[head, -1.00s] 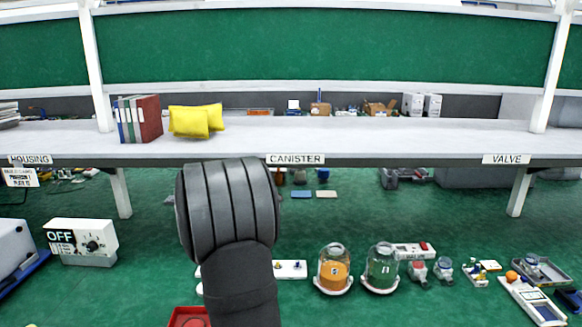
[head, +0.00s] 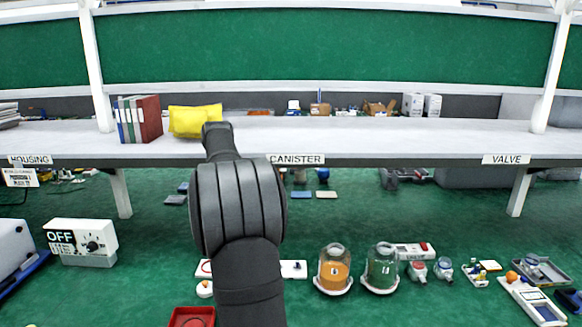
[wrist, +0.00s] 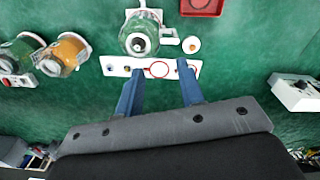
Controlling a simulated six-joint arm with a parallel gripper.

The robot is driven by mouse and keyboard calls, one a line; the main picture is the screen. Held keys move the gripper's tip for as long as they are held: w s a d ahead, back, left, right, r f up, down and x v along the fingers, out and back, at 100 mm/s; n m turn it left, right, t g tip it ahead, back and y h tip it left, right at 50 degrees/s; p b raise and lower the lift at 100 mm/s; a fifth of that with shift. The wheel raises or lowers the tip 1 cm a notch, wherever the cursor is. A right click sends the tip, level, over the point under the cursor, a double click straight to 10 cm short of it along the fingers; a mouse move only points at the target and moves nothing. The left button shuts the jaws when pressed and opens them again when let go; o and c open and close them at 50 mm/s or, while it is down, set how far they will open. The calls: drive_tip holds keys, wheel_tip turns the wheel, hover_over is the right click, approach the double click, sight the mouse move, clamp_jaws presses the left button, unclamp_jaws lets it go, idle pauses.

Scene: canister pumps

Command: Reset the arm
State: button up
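My gripper (wrist: 158,73) shows in the wrist view as two blue fingers, spread apart with nothing between them. Beyond the fingertips lies a white base plate (wrist: 115,65) with a red ring marked on it. In the head view my arm rises from the bottom, left of centre, and hides most of the plate (head: 293,269) and that canister. The gripper itself is hidden in the head view.
An orange jar (head: 333,274) and a green jar (head: 382,270) stand right of my arm. A red tray (head: 190,318) lies in front. An OFF control box (head: 80,238) is at left. A white shelf (head: 400,138) spans the back, with yellow pouches (head: 195,120) and binders (head: 138,118).

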drive_tip(key=shift+d+f+m, duration=0.4)
drive_tip(key=shift+d+f, duration=0.35)
drive_tip(key=shift+f, duration=0.2)
drive_tip(key=shift+a+r, duration=0.1)
